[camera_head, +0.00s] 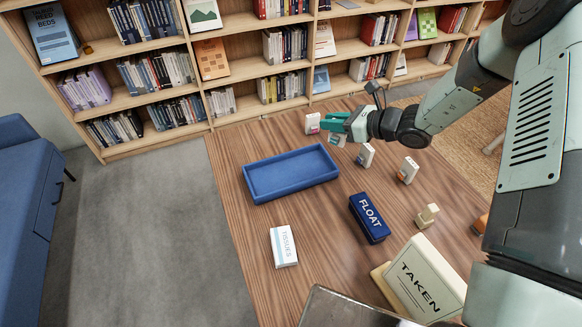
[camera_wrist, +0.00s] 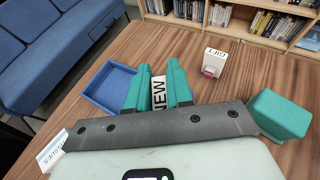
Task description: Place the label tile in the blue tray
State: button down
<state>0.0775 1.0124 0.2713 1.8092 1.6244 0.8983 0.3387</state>
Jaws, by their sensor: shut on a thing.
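My gripper (camera_head: 335,122) is over the far part of the wooden table, right of the blue tray's far right corner. In the wrist view its teal fingers (camera_wrist: 157,80) are shut on a white label tile (camera_wrist: 159,95) marked NEW. In the camera_head view a tile (camera_head: 337,140) shows just under the fingers, partly hidden by them. The blue tray (camera_head: 262,193) lies flat and looks empty. It shows left of the fingers in the wrist view (camera_wrist: 92,103), apart from the tile.
Two more tiles (camera_head: 365,156) (camera_head: 408,170) stand to the right. A FLOAT box (camera_head: 369,217), a tissue pack (camera_head: 283,246), a TAKEN sign (camera_head: 425,280) and a small beige object (camera_head: 427,215) occupy the nearer table. Bookshelves stand behind.

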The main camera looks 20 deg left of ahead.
jog(key=s+a+n+g, duration=0.2)
jog(key=s+a, duration=0.4)
jog(key=a, duration=0.4)
send_over(285, 170)
notch_tip(285, 170, down, 6)
jog(key=r, duration=0.1)
jog(key=shift+g, duration=0.3)
jog(key=shift+f, duration=2.3)
jog(key=shift+f, duration=0.2)
jog(key=c, duration=1)
grip_release()
